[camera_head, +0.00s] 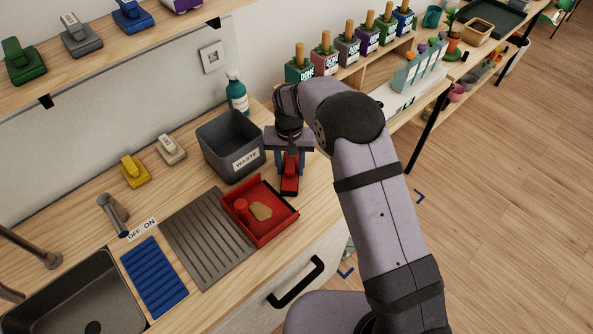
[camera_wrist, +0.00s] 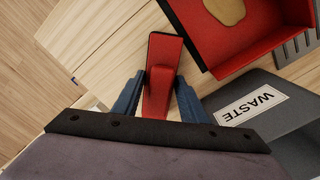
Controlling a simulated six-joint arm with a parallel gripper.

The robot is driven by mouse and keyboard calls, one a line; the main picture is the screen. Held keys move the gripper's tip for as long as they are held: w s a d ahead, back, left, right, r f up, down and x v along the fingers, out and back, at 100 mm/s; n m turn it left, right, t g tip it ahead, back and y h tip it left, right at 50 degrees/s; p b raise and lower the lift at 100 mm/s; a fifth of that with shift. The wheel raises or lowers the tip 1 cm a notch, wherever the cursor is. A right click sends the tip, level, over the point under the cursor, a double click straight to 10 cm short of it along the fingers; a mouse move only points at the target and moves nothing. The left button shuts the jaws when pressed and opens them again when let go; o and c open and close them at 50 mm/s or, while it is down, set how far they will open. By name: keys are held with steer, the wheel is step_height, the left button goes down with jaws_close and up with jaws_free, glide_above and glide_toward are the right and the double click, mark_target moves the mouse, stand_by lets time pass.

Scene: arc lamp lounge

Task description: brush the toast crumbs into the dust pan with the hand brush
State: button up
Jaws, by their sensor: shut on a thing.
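The red hand brush (camera_head: 290,180) is in my gripper (camera_head: 289,163), just right of the dust pan. In the wrist view my gripper (camera_wrist: 158,100) has its two blue fingers on either side of the brush's red handle (camera_wrist: 157,88). The red dust pan (camera_head: 277,229) lies on the wooden counter, partly over a grey ribbed board. A flat tan patch, apparently the toast crumbs (camera_head: 261,212), lies inside the pan; it also shows in the wrist view (camera_wrist: 226,10). I cannot tell whether the brush touches the counter.
A grey bin labelled WASTE (camera_head: 224,157) stands behind the pan, close left of my gripper. A teal bottle (camera_head: 237,96) is behind it. The ribbed drainboard (camera_head: 200,245), a blue ribbed mat (camera_head: 154,276) and a sink (camera_head: 75,300) lie left. Bare counter lies right of the pan.

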steer(key=shift+w+a+r, duration=0.1)
steer(key=shift+w+a, duration=0.7)
steer(key=shift+a, duration=0.05)
step_height(320, 180, up, 4)
steer(key=p, duration=0.2)
steer(key=shift+s+d+r+p, duration=0.1)
steer(key=shift+r+p, duration=0.05)
steer(key=shift+p, duration=0.2)
step_height(320, 180, up, 4)
steer(key=p, duration=0.2)
steer(key=shift+p, duration=0.3)
